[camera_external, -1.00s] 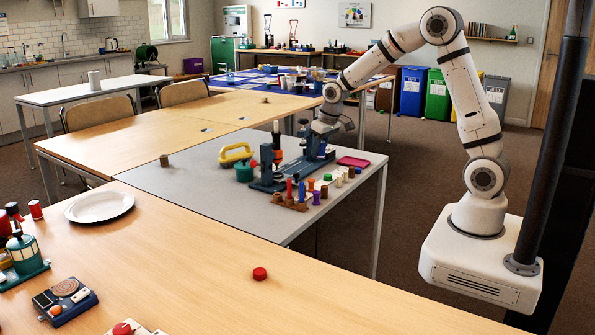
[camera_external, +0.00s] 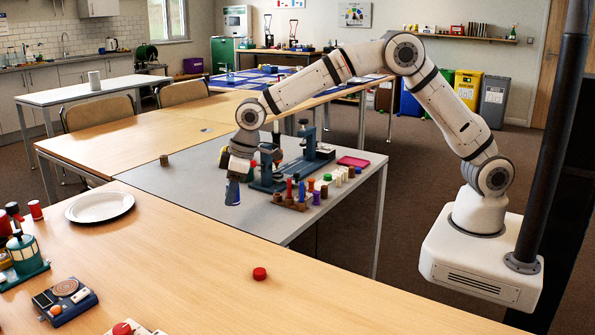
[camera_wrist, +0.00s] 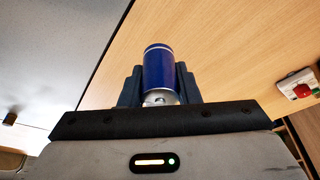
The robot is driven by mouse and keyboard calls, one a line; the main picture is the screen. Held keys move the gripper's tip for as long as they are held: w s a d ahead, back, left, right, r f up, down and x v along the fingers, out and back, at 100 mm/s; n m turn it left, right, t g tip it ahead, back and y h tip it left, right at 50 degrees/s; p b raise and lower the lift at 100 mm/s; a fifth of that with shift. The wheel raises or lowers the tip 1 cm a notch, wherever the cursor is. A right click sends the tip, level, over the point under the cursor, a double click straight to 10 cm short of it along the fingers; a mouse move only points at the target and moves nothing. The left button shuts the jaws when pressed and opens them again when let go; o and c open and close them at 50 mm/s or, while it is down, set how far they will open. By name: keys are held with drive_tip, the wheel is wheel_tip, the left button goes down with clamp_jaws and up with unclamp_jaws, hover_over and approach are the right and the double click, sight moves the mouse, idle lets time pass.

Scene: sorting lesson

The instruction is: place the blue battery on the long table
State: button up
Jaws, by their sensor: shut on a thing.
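My gripper (camera_external: 233,178) is shut on the blue battery (camera_wrist: 158,72), a blue cylinder with a silver end. In the wrist view the battery stands between the two dark fingers. In the external view the battery (camera_external: 233,191) hangs below my gripper, above the grey table. The long wooden table (camera_external: 185,250) fills the foreground, and its wooden top also shows in the wrist view (camera_wrist: 215,50). I cannot tell exactly how high the battery is held.
A white plate (camera_external: 99,207), a red cap (camera_external: 260,273) and a device with a dial (camera_external: 65,300) are on the wooden table. The grey table (camera_external: 180,190) holds a microscope-like stand (camera_external: 305,150) and a rack of coloured pieces (camera_external: 292,204). The wooden table's middle is largely clear.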

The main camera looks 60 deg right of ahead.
sight(226, 246)
drive_tip(key=shift+n, duration=0.4)
drive_tip(key=a+f, duration=0.1)
drive_tip(key=f, duration=0.2)
drive_tip(key=s+a+f, duration=0.1)
drive_tip(key=f, duration=0.2)
drive_tip(key=a+f, duration=0.1)
drive_tip(key=f, duration=0.3)
drive_tip(key=shift+s+a, duration=0.2)
drive_tip(key=shift+f, duration=0.1)
drive_tip(key=shift+f+b, duration=0.2)
drive_tip(key=shift+b, duration=0.15)
drive_tip(key=o, duration=1)
drive_tip(key=shift+r, duration=0.1)
drive_tip(key=shift+o, duration=0.2)
drive_tip(key=shift+r+p, duration=0.3)
drive_tip(key=v, duration=1.1)
drive_tip(key=shift+d+r, duration=0.25)
drive_tip(key=shift+r, duration=0.1)
